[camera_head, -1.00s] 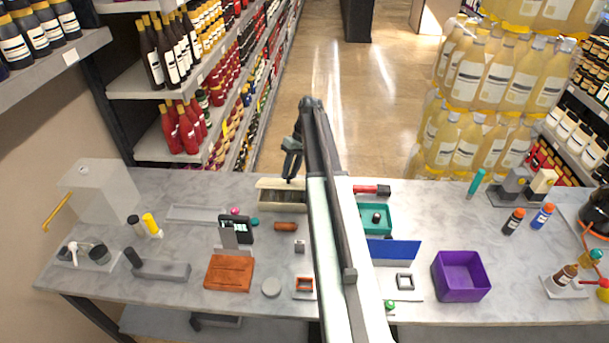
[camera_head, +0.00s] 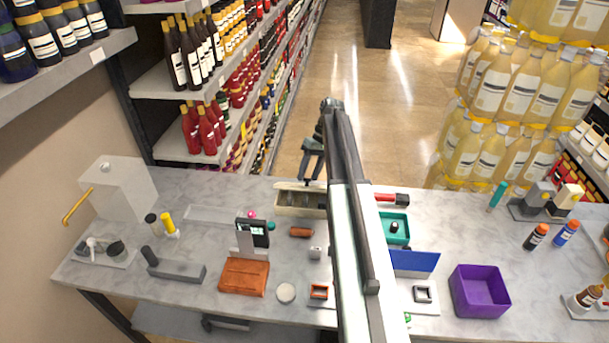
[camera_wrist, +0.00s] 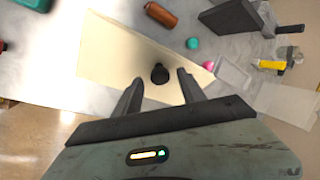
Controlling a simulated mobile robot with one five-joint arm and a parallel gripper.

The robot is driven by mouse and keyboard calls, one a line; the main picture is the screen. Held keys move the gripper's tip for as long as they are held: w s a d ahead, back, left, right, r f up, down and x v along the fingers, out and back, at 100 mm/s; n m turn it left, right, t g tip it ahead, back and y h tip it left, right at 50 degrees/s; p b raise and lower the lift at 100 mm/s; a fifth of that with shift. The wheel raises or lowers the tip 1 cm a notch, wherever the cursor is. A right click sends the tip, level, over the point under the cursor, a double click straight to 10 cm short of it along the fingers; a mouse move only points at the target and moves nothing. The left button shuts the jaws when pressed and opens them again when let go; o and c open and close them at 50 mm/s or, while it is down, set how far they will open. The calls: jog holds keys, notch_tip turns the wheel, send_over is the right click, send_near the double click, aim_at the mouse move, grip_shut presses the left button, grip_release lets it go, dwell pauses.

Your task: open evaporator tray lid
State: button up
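The evaporator tray (camera_head: 322,211) is a cream box on the bench, partly behind my arm in the head view. Its dark inner compartments show. A cream lid (camera_wrist: 105,60) with a black knob (camera_wrist: 159,74) fills the middle of the wrist view; it appears raised at the tray's far edge, though its exact angle is hard to tell. My gripper (camera_head: 312,168) is at that far edge, just above the knob. In the wrist view its two fingers (camera_wrist: 160,80) are apart, one on each side of the knob, with visible gaps. The gripper is open and holds nothing.
A teal tray (camera_head: 401,226), a red-handled tool (camera_head: 396,199) and a purple bin (camera_head: 480,291) lie right of my arm. Open floor lies behind the bench.

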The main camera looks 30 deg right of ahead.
jog(key=shift+r, duration=0.1)
jog(key=s+p+v, duration=0.1)
jog(key=p+v, duration=0.6)
jog(key=shift+w+d+r, duration=0.15)
jog(key=shift+w+r, duration=0.15)
jog(key=shift+w, duration=0.25)
